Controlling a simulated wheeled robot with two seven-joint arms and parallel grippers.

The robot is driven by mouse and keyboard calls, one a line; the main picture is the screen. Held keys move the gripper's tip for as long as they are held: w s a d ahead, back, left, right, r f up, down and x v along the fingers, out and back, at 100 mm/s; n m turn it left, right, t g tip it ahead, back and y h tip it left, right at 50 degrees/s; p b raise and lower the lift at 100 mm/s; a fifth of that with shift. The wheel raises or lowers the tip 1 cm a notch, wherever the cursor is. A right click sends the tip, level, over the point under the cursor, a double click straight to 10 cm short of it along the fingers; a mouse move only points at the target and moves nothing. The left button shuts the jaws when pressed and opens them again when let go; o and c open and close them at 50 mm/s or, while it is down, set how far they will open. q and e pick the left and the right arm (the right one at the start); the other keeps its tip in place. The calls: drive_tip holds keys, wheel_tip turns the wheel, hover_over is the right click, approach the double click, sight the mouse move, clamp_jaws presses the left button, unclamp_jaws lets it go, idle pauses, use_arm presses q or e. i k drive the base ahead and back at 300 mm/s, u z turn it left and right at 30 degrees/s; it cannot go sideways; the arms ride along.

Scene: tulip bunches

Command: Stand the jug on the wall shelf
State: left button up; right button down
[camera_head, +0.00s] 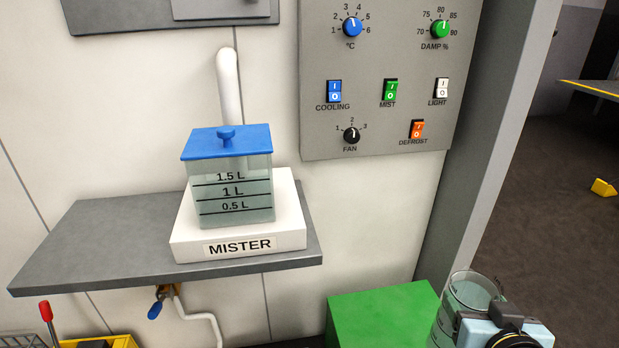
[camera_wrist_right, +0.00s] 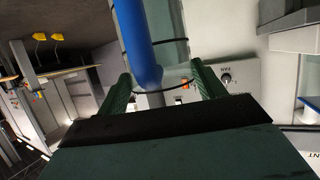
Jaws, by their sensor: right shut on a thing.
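The jug (camera_head: 468,292) is a clear, round vessel at the lower right of the head view, partly cut off by the bottom edge. In the right wrist view its blue handle (camera_wrist_right: 137,45) runs between the green fingers, with the clear wall (camera_wrist_right: 170,30) behind. My right gripper (camera_wrist_right: 165,88) is shut on the jug's handle. In the head view the jug is to the right of and nearer than the grey wall shelf (camera_head: 100,240), apart from it. My left gripper is not in view.
The white mister base (camera_head: 238,246), with a blue-lidded tank (camera_head: 232,180), fills the shelf's right part; the left part is bare. A green box (camera_head: 380,315) stands below. A control panel (camera_head: 375,80) is on the wall. A tap (camera_head: 156,305) hangs under the shelf.

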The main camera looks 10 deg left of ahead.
sight(110, 237)
drive_tip(key=k, duration=0.25)
drive_tip(key=z, duration=1.85)
drive_tip(key=k, duration=1.7)
drive_tip(key=u, duration=2.4)
drive_tip(key=i, duration=0.5)
drive_tip(key=u, duration=0.05)
